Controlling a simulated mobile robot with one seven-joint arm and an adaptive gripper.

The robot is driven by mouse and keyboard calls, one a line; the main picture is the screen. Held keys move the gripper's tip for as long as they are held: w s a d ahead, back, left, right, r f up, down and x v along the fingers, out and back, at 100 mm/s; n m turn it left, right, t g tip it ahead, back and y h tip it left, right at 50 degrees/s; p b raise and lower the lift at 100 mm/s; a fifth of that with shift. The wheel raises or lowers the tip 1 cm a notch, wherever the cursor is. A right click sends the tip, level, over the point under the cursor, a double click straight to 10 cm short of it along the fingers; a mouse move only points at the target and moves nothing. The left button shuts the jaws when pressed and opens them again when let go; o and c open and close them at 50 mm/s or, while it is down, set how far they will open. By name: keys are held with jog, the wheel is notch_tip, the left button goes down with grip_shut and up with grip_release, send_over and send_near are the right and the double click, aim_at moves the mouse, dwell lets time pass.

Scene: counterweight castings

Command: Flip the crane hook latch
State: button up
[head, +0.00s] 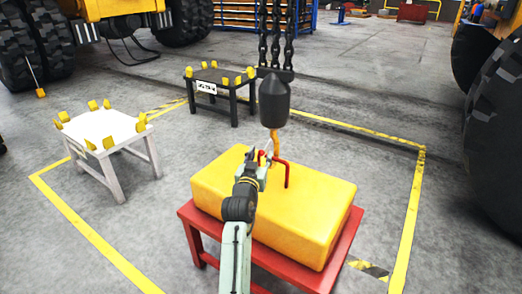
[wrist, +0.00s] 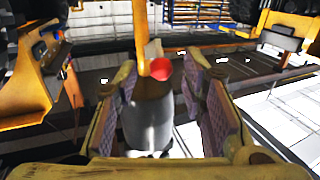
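The crane hook (head: 275,143) is orange and hangs under a dark pointed block (head: 273,102) on black chains, above the yellow counterweight (head: 315,205). A small red part, apparently the latch (head: 261,154), shows beside the hook. My gripper (head: 258,165) is close to the hook's lower left, partly overlapping it. In the wrist view, my gripper's padded fingers (wrist: 163,105) are apart. The grey block (wrist: 150,122) shows between them, with the orange hook (wrist: 141,35) and a round red end (wrist: 161,68) beyond. I cannot tell whether a finger touches the latch.
A red bar handle (head: 286,172) rises from the counterweight, near the hook. The counterweight rests on a red stand (head: 205,236). White (head: 110,136) and black (head: 222,83) tables with yellow corner blocks stand left and behind. A large tyre (head: 495,130) is at right.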

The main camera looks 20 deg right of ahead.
jog(key=shift+x, duration=1.25)
jog(key=shift+c, duration=0.5)
grip_shut()
